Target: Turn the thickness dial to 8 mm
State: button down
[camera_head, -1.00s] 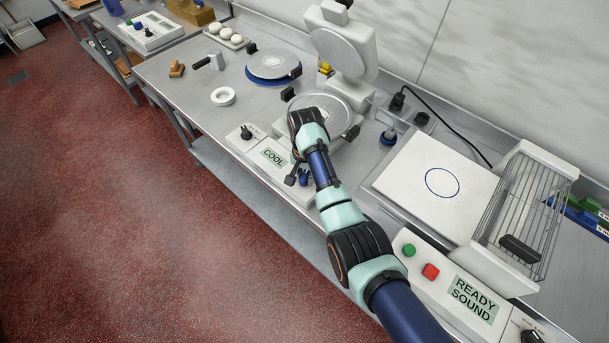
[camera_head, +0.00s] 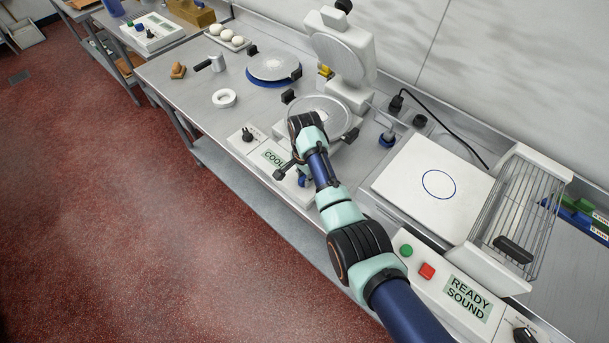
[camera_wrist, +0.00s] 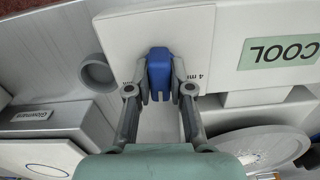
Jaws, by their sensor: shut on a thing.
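The thickness dial (camera_wrist: 160,68) is a blue knob on the front of a white press housing (camera_wrist: 120,40). In the wrist view my gripper (camera_wrist: 160,75) has one finger on each side of the knob and is shut on it. A "4 mm" mark shows just right of the knob. A partly hidden "mm" mark shows to its left, its number covered by a finger. I cannot read where the dial points. In the head view, my gripper (camera_head: 293,172) is at the press front, beside the "COOL" display (camera_head: 274,158), and the arm hides much of it.
The press's round plate (camera_head: 325,112) and raised lid (camera_head: 338,55) stand behind my gripper. A black knob (camera_head: 247,134) is left of the display. A white board with a blue ring (camera_head: 410,180) and a wire rack (camera_head: 515,215) lie to the right.

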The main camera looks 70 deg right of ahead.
jog(key=shift+m, duration=0.9)
jog(key=shift+m+p, duration=0.45)
jog(key=shift+m, duration=0.45)
jog(key=c, duration=1)
grip_release()
jog(key=shift+o, duration=0.2)
notch_tip(320, 180, up, 6)
jog(key=p, duration=0.6)
jog(key=shift+r, duration=0.1)
